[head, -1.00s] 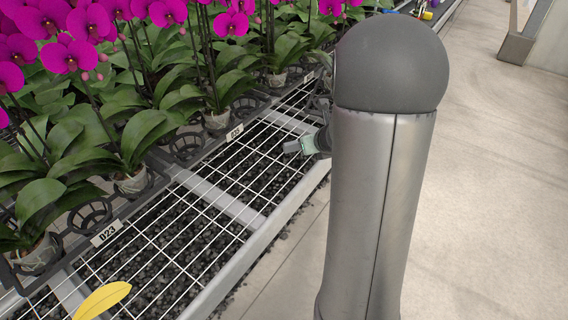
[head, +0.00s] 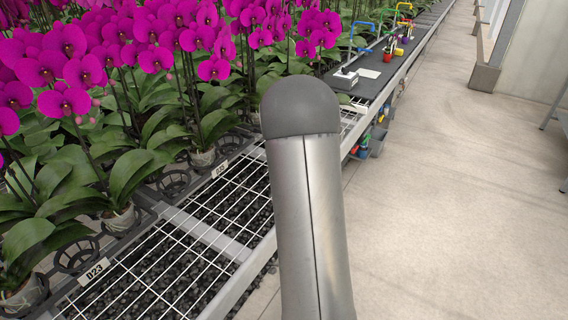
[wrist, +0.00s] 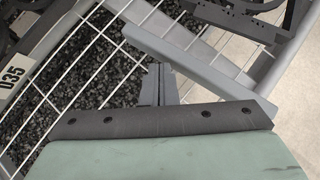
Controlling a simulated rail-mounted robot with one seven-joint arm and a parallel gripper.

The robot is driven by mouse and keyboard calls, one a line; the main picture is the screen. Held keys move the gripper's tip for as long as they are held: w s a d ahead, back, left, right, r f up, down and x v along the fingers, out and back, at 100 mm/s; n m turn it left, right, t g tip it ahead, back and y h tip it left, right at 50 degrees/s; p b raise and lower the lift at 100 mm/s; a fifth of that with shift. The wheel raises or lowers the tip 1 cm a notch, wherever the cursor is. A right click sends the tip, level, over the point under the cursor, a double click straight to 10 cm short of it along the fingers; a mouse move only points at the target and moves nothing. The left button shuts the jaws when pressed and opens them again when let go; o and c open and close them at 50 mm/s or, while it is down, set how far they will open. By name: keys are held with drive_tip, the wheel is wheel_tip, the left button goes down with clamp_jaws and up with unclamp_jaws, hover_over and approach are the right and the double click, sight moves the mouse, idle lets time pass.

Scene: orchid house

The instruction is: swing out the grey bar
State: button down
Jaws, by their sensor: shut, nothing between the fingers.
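In the wrist view a flat light-grey bar (wrist: 190,63) lies slantwise over the white wire mesh, from upper left to lower right. In the head view my arm hides the gripper, and I cannot make out the bar there.
The mesh bench (head: 180,235) holds dark gravel below. Potted magenta orchids (head: 110,200) stand in black holders along its left. Farther back is a dark work surface (head: 378,75) with coloured items.

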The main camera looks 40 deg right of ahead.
drive_tip(key=shift+w+d+p, duration=0.35)
drive_tip(key=shift+w+d, duration=0.25)
drive_tip(key=shift+r, duration=0.1)
idle(0.3)
drive_tip(key=shift+a, duration=0.25)
drive_tip(key=a, duration=0.1)
drive_tip(key=b, duration=0.1)
drive_tip(key=s+a+b, duration=0.1)
drive_tip(key=shift+s+a+f, duration=0.1)
drive_tip(key=shift+a+f, duration=0.15)
drive_tip(key=shift+a, duration=0.05)
drive_tip(key=s+a+r+p, duration=0.3)
drive_tip(key=a+r, duration=0.4)
drive_tip(key=shift+r+p, duration=0.2)
drive_tip(key=shift+p, duration=0.15)
drive_tip(key=shift+a, duration=0.1)
